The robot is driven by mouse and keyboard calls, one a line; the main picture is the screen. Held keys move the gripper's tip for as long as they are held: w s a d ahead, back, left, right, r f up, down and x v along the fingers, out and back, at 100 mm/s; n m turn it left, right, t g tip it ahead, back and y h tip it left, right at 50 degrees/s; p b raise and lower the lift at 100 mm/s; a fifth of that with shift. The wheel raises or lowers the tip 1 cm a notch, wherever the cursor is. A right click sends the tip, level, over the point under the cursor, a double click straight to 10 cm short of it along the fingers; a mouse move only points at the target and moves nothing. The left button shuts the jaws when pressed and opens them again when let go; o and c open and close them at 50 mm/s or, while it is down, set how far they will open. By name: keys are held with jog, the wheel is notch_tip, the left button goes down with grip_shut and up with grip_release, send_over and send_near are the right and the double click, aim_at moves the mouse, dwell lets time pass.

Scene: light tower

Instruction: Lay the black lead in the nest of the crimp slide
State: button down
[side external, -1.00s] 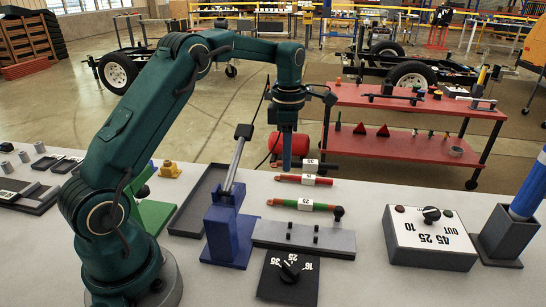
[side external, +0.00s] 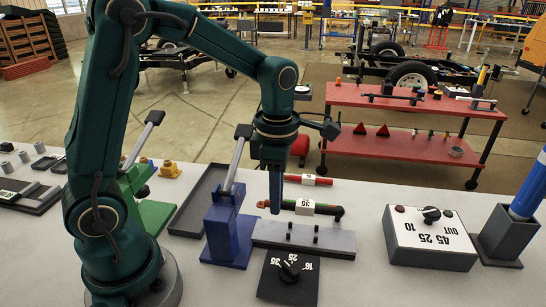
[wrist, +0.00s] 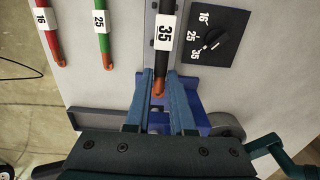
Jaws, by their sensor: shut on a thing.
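The black lead (wrist: 168,55) has a white 35 label and a copper lug. My gripper (wrist: 163,78) is shut on it near the lug end, with one blue finger on each side. In the side view the lead's label (side external: 305,207) and my gripper (side external: 276,207) are over the far side of the crimp slide (side external: 318,246), a grey plate with small upright pegs. The nest itself is not clearly seen, being partly hidden by the lead and fingers.
A blue lever press (side external: 226,232) stands at the slide's left end. A black dial plate (side external: 287,282) lies in front. Green (wrist: 102,38) and red (wrist: 49,34) leads lie behind. A white control box (side external: 428,240) stands right; bare table separates it from the slide.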

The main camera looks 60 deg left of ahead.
aim_at(276, 231)
jog(key=shift+f, duration=2.8)
jog(key=shift+f, duration=0.1)
jog(key=c, duration=0.7)
grip_release()
